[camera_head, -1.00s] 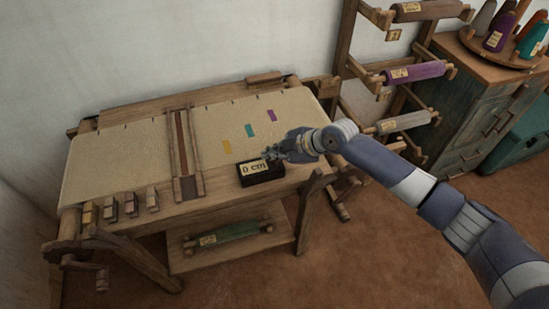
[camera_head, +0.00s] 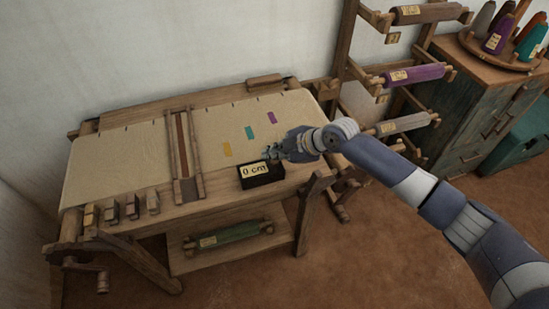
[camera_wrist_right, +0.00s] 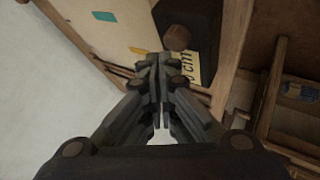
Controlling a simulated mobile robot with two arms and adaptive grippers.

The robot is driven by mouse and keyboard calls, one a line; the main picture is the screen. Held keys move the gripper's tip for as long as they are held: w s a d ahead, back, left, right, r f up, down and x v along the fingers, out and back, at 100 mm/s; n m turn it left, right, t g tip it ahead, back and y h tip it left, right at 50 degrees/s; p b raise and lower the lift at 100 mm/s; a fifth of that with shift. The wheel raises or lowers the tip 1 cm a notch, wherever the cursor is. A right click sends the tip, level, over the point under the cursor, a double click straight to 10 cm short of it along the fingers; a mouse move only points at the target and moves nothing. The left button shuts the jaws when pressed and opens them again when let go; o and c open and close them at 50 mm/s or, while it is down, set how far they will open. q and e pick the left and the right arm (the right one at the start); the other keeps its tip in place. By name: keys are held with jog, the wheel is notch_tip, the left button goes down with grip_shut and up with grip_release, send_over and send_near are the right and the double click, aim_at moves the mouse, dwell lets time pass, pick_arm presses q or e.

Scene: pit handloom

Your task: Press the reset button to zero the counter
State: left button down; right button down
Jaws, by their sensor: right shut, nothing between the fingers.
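The counter is a small black box (camera_head: 263,180) on the front right of the loom's wooden bed. Its pale label (camera_head: 254,170) reads "0 cm". My right gripper (camera_head: 272,153) is shut and empty, just above and behind the box's back edge in the head view. In the right wrist view, the shut fingertips (camera_wrist_right: 160,64) lie over the edge of the label (camera_wrist_right: 187,63). A brown round button (camera_wrist_right: 177,37) stands on the dark box (camera_wrist_right: 198,22) just past the fingertips, with a visible gap in the picture. My left gripper is out of view.
The loom's cream cloth (camera_head: 110,160) bears yellow, teal and purple patches. Several small wooden blocks (camera_head: 132,206) line the front left. A rack of rollers (camera_head: 415,73) and a cabinet (camera_head: 470,110) with thread cones stand at the right.

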aim_at(273, 163)
jog(key=shift+r, duration=0.15)
jog(key=shift+r+p, duration=1.75)
jog(key=shift+r, duration=0.8)
